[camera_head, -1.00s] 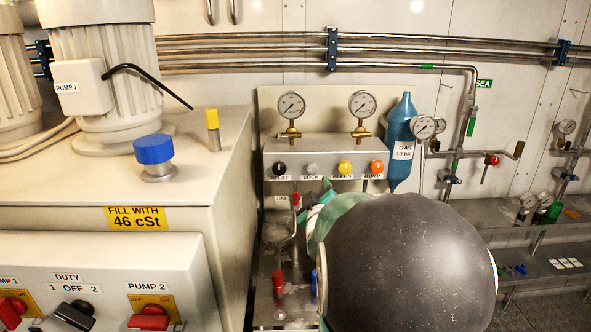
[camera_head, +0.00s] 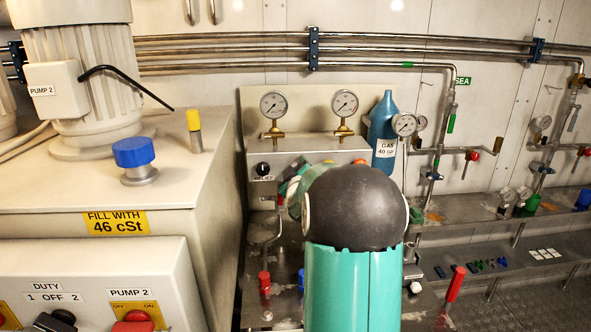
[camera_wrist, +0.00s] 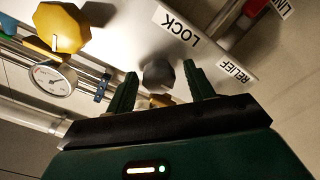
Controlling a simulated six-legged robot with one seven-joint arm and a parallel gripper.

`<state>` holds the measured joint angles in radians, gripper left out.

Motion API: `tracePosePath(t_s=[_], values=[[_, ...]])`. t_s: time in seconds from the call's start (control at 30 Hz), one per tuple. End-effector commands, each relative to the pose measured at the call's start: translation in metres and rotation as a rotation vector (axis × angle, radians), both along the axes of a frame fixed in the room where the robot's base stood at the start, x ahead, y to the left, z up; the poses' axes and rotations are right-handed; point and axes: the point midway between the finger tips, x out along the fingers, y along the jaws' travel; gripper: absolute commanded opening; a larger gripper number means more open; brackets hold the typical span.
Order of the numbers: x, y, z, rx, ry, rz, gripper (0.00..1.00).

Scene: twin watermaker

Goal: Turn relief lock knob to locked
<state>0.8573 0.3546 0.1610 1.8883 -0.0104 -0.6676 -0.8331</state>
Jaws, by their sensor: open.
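The lock knob (camera_wrist: 158,73) is a grey faceted knob under the upside-down LOCK label (camera_wrist: 176,27) on the pale panel (camera_wrist: 125,50). In the wrist view my gripper (camera_wrist: 160,70) is open, with one green finger on each side of the knob. I cannot tell whether either finger touches it. In the head view my arm hides the lock knob and my gripper's fingers. The black relief knob (camera_head: 262,168) shows left of my arm, on the gauge box. No pointer mark is clear on the lock knob.
A yellow knob (camera_wrist: 62,27) and a gauge (camera_wrist: 52,80) lie left of my gripper in the wrist view. Two gauges (camera_head: 273,104) (camera_head: 344,103) stand above the box. A blue gas bottle (camera_head: 383,135) is to its right. A red-capped valve (camera_head: 265,282) stands below.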

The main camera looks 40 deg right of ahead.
Motion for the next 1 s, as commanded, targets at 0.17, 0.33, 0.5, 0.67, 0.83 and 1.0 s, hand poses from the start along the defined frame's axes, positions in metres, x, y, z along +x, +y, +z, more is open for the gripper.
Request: tracePosePath(t_s=[0.17, 0.33, 0.5, 0.67, 0.83, 1.0], values=[[0.0022, -0.0022, 0.0003, 0.000, 0.000, 0.000, 0.53], [0.0020, -0.0020, 0.0003, 0.000, 0.000, 0.000, 0.46], [0.0020, -0.0020, 0.0003, 0.000, 0.000, 0.000, 0.12], [0.0019, -0.0020, 0.0004, 0.002, -0.001, 0.000, 0.09], [0.0019, -0.0019, 0.0005, 0.020, -0.017, 0.000, 0.09], [0.0021, -0.0017, 0.0008, 0.070, -0.060, 0.001, 0.09]])
